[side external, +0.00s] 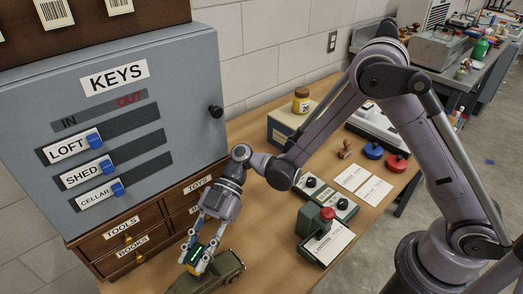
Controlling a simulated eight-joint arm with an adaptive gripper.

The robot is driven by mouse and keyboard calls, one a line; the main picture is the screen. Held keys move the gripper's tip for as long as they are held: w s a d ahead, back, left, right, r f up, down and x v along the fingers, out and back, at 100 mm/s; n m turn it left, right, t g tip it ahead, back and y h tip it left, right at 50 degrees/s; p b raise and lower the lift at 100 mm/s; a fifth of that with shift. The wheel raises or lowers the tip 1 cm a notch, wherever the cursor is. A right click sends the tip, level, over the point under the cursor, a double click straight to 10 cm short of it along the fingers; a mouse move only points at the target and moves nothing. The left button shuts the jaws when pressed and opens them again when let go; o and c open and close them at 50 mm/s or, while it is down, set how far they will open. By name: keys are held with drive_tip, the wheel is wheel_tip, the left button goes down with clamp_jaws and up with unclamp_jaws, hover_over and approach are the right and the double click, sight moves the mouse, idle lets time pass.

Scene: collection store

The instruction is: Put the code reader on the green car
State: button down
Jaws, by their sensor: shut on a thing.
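My gripper (196,262) points down at the front of the table and is shut on the code reader (194,253), a small dark block with a bright green strip. The green car (229,268), an olive-green toy, sits on the table right at the gripper. The fingers and reader overlap the car's left part in the picture. I cannot tell whether the reader touches the car or is held just above it.
A grey KEYS cabinet (188,70) with blue sliders stands above wooden labelled drawers (122,238) at left. A green device with a red knob (327,213) is right of the car. Paper cards (352,177), ink pads (396,163) and a jar (301,100) lie farther back.

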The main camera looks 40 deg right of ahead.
drive_tip(key=c, duration=1.1)
unclamp_jaws()
drive_tip(key=w+d+r+m+t+h, duration=0.1)
drive_tip(key=w+d+r+m+t, duration=0.1)
drive_tip(key=d+r+m, duration=0.35)
drive_tip(key=w+d+r+m+t+h, duration=0.1)
drive_tip(key=d+r+m+t+h, duration=0.15)
drive_tip(key=d, duration=0.65)
drive_tip(key=s+d+r+m+t+h, duration=0.1)
drive_tip(key=s+d+m+t+h, duration=0.2)
drive_tip(key=d+m, duration=0.4)
drive_tip(key=s+d+r+m+t+h, duration=0.1)
drive_tip(key=s+d+m+t+h, duration=0.3)
drive_tip(key=d+m, duration=0.3)
drive_tip(key=shift+s+d+r+h, duration=0.4)
drive_tip(key=shift+d+h, duration=0.25)
drive_tip(key=shift+d, duration=2.05)
